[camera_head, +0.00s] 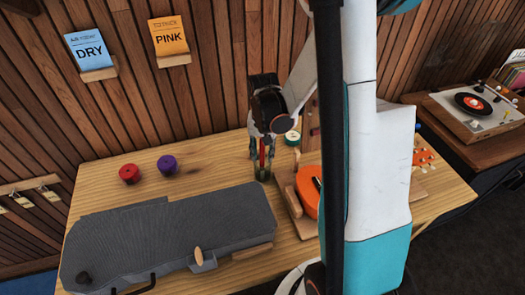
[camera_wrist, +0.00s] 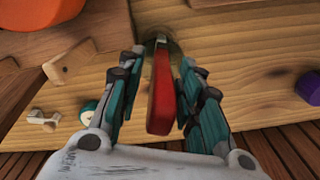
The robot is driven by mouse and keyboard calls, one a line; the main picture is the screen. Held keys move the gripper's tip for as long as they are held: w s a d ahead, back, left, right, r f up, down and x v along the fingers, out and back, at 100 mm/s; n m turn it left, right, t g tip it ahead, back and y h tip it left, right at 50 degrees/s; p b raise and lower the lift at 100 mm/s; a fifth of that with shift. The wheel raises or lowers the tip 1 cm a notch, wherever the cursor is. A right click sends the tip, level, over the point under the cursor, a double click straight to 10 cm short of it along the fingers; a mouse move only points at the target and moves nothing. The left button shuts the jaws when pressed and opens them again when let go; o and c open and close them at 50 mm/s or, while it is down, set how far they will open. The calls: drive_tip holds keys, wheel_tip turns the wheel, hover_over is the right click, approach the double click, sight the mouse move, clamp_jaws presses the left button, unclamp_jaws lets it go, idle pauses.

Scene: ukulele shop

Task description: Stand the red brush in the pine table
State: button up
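The red brush (camera_wrist: 161,95) stands roughly upright between the two fingers of my gripper (camera_wrist: 162,62), in line with them in the wrist view. The fingers close in on both sides of its handle and appear to hold it. It also shows in the camera_head view (camera_head: 262,155), partly hidden by the fingers. Its far end points down at a dim olive round patch on the pine table (camera_head: 105,182). I cannot tell whether that patch is a hole or a small vessel, nor whether the brush end is inside it. My gripper (camera_head: 262,170) is just above the tabletop.
A grey case (camera_head: 175,235) fills the table's front left. A red spool (camera_head: 129,173) and a purple spool (camera_head: 168,164) stand behind it. An orange ukulele (camera_head: 308,190) on a wooden stand is close right of my gripper. A turntable (camera_head: 470,105) is at far right.

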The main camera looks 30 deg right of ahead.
wheel_tip(320, 180, up, 12)
drive_tip(key=p, duration=0.3)
drive_tip(key=shift+r+p, duration=0.15)
drive_tip(key=shift+p, duration=0.15)
idle(0.5)
